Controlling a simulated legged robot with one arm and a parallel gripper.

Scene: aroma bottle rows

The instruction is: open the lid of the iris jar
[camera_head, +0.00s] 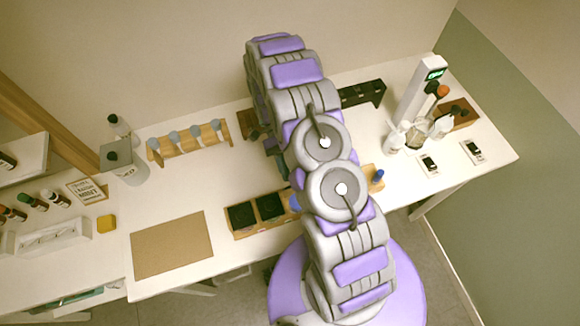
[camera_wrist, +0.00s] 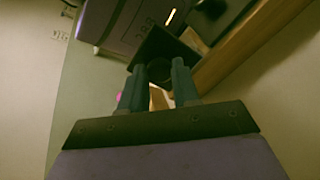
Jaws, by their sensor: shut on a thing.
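My gripper (camera_wrist: 158,75) shows in the wrist view, its two grey fingers shut on a dark square piece (camera_wrist: 157,44) that looks like a jar lid. A dark round part, perhaps its knob, sits between the fingers. In the head view my arm hides the gripper and whatever it holds. Two dark square-topped jars, a left one (camera_head: 241,216) and a right one (camera_head: 270,206), stand in a wooden tray (camera_head: 262,229) at the table's front. The tray's right part is behind my arm. I cannot read an iris label on any jar.
A brown mat (camera_head: 172,246) lies left of the tray. A wooden rack (camera_head: 190,143) with several grey-blue pieces stands behind. A canister (camera_head: 130,172) is at the left. A white stand (camera_head: 415,92) and bottles occupy the right. Bare table lies between mat and rack.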

